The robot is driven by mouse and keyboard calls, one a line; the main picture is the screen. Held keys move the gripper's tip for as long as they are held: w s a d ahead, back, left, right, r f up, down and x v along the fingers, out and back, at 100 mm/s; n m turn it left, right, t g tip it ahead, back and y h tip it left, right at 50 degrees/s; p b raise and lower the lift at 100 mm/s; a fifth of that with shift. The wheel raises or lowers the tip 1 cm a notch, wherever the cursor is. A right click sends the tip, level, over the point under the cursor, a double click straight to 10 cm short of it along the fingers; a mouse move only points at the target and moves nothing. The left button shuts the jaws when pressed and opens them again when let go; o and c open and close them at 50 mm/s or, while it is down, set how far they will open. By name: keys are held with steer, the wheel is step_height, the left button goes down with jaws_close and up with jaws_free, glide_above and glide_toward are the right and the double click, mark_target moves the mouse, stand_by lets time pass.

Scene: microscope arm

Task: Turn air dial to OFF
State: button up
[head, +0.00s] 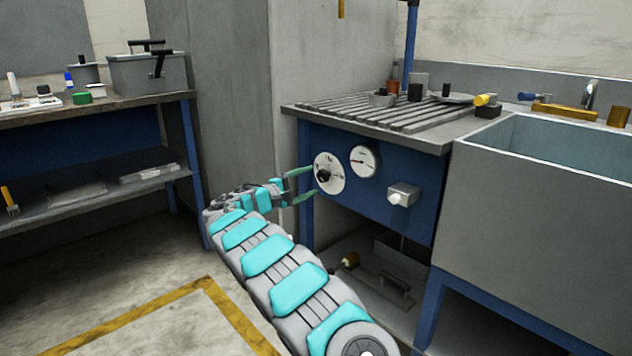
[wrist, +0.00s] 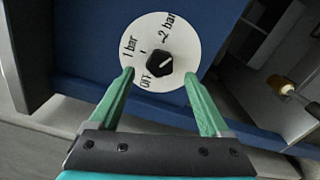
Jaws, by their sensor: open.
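The air dial is a white disc (head: 335,184) with a black knob on the blue front panel; it also shows in the wrist view (wrist: 135,35). In the wrist view its marks read 1 bar, 2 bar and a partly readable OFF at the lower left. The pale line on the black knob (wrist: 158,63) slants to the upper right, away from the OFF mark. My gripper (head: 306,184) is open in front of the dial. In the wrist view its green fingertips (wrist: 158,75) lie on either side of the knob, apart from it and holding nothing.
A round gauge (head: 364,160) and a grey box with a pale button (head: 402,195) sit right of the dial. A slatted bench top (head: 370,115) is above. A sink (head: 560,150) stands at the right, a workbench (head: 100,103) at the left.

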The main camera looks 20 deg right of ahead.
steer(key=v, duration=0.3)
steer(key=shift+s+a, duration=0.1)
steer(key=shift+a, duration=0.15)
steer(key=s+d+r+m+g+y, duration=0.1)
steer(key=s+d+m+g, duration=0.15)
steer(key=s, duration=0.55)
steer(key=s+d+r+m+g+y, duration=0.1)
steer(key=s+d+g, duration=0.15)
steer(key=s, duration=0.45)
steer(key=s+d+r+m+g+y, duration=0.1)
steer(key=s+d+r+y, duration=0.15)
steer(key=s, duration=0.55)
steer(key=s+f+m+g+y, duration=0.1)
steer(key=s+f+g+y, duration=0.15)
steer(key=s, duration=0.75)
steer(key=s+a+f+y, duration=0.3)
steer(key=s+a+f, duration=0.1)
steer(key=s+a, duration=0.4)
steer(key=s+a+f+m+y, duration=0.1)
steer(key=s+a+f+y, duration=0.2)
steer(key=s+a, duration=0.4)
steer(key=s+a+f+y, duration=0.4)
steer(key=s+a, duration=0.4)
steer(key=s, duration=0.6)
steer(key=shift+a+f+m, duration=0.35)
steer(key=shift+f, duration=0.05)
steer(key=shift+s+t, duration=0.15)
steer(key=shift+t, duration=0.1)
